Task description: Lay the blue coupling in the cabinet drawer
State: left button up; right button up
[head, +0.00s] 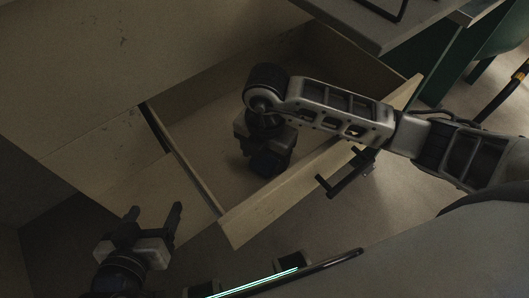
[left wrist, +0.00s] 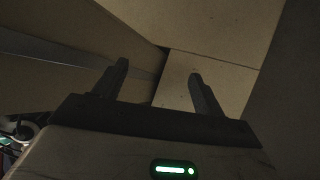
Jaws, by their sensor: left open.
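The cabinet drawer (head: 315,180) is pulled open in the head view, its front panel slanting across the middle. My right gripper (head: 267,150) reaches down into the drawer from above. A dark shape shows at its lower end; I cannot tell whether this is its fingers or the blue coupling. No clearly blue coupling shows in either view. My left gripper (head: 155,209) is open and empty, outside the drawer at the lower left. Its two fingers stand apart in the left wrist view (left wrist: 158,75), with nothing between them.
The cabinet (head: 90,70) fills the upper left. A black handle (head: 345,178) sticks out from the drawer front. A grey tabletop (head: 385,15) overhangs at the upper right, with a green structure (head: 445,65) beside it. The drawer floor left of my right gripper looks bare.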

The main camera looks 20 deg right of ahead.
aim_at(265, 158)
notch_tip(265, 158, up, 5)
jog(key=p, duration=0.4)
jog(key=shift+r, duration=0.15)
pick_arm(q)
jog(key=shift+m+g+y, duration=0.3)
jog(key=shift+g+y, duration=0.2)
jog(key=shift+g, duration=0.1)
jog(key=r+p, duration=0.1)
jog(key=p, duration=0.1)
jog(key=a+r+p, duration=0.1)
jog(key=r+p, duration=0.1)
jog(key=p, duration=0.1)
jog(key=r+p, duration=0.1)
jog(key=p, duration=0.1)
jog(key=shift+s+a+r, duration=0.15)
jog(key=shift+s, duration=0.1)
pick_arm(e)
notch_tip(265, 158, up, 8)
jog(key=shift+w+d, duration=0.1)
